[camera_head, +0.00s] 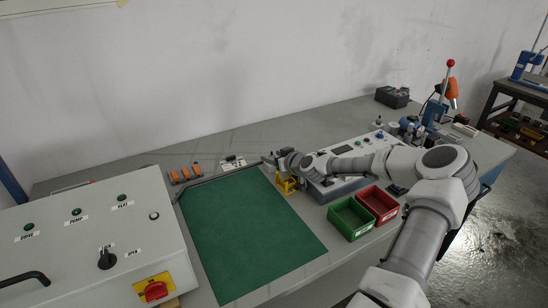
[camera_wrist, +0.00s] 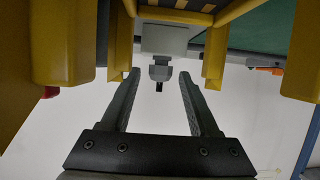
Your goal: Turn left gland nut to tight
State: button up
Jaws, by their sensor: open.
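In the wrist view a small grey gland nut (camera_wrist: 160,72) with a dark stub sticks out of a grey box (camera_wrist: 168,38). Only one such nut shows, and I cannot tell from its surroundings whether it is the left one. My gripper (camera_wrist: 159,75) is open, its two dark fingers spread with one tip on either side of the nut in the picture. A gap shows on both sides, and nothing is held. In the head view my gripper (camera_head: 273,159) is at the far right corner of the green mat, and the nut cannot be made out.
Yellow guard bars (camera_wrist: 62,40) stand close around the fingers; the yellow frame also shows in the head view (camera_head: 288,185). A green bin (camera_head: 350,219) and a red bin (camera_head: 378,204) stand at right. The green mat (camera_head: 245,230) is clear. A control cabinet (camera_head: 90,250) stands at left.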

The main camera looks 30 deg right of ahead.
grip_shut()
jog(key=shift+a+h, duration=0.1)
jog(key=shift+h, duration=0.2)
jog(key=m+h, duration=0.2)
jog(key=m+g+h, duration=0.1)
jog(key=m+h, duration=0.1)
jog(key=shift+w+a+r, duration=0.1)
jog(key=shift+w+a, duration=0.05)
jog(key=shift+a, duration=0.2)
jog(key=m+g+h, duration=0.1)
jog(key=m+g+h+p, duration=0.1)
jog(key=m+h, duration=0.1)
jog(key=m+g+h+p, duration=0.1)
jog(key=m+h, duration=0.1)
jog(key=shift+w+a+r, duration=0.15)
jog(key=shift+w+a, duration=0.1)
jog(key=m+g+h+p, duration=0.1)
jog(key=m+g, duration=0.1)
jog(key=m+g+h+p, duration=0.1)
jog(key=m+g, duration=0.1)
jog(key=shift+w+a+m+g+h, duration=0.1)
jog(key=shift+w+m+g+h, duration=0.1)
jog(key=shift+m+g+h, duration=0.15)
jog(key=shift+w+f+m+g+h, duration=0.15)
jog(key=shift+m+g+h, duration=0.1)
jog(key=shift+m+g, duration=0.75)
jog(key=shift+f+m+g+h, duration=0.1)
jog(key=shift+m+g+h, duration=0.1)
jog(key=shift+m+g, duration=0.7)
jog(key=shift+g, duration=0.45)
